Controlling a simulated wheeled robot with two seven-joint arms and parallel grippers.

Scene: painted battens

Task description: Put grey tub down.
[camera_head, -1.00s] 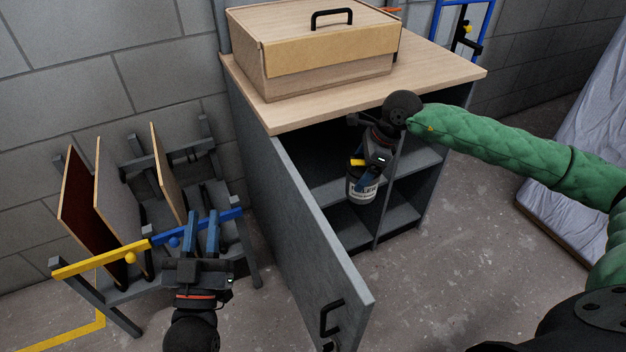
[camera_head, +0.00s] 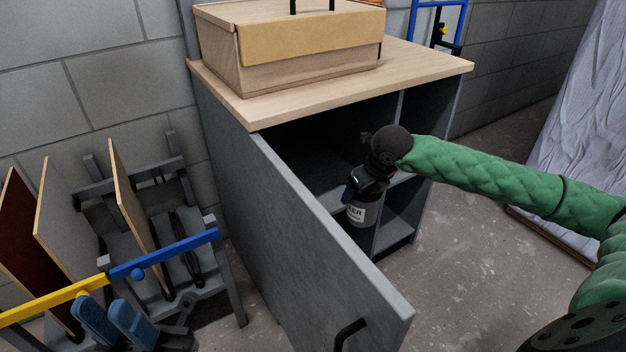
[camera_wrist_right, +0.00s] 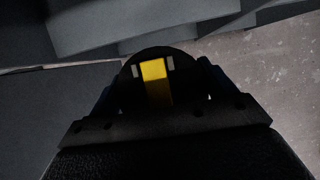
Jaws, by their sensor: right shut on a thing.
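The grey tub (camera_head: 357,214), with a pale printed label, hangs upright below my right gripper (camera_head: 366,188) at the open front of the grey cabinet (camera_head: 232,135). It is left of the upright divider, near the middle shelf's front edge. I cannot tell whether its base touches anything. In the right wrist view a yellow piece (camera_wrist_right: 155,80) shows between the fingers of my right gripper, over a dark round shape; the tub's body is hidden there. My left gripper (camera_head: 112,318) is at the lower left, its blue fingers slightly apart and empty, near the rack's blue and yellow bars.
The cabinet's door (camera_head: 330,240) stands open towards me, left of the tub. A wooden box (camera_head: 305,70) with a black handle sits on the cabinet top (camera_head: 430,65). A rack (camera_head: 185,290) holds upright boards at left. Floor (camera_head: 450,260) is clear at right.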

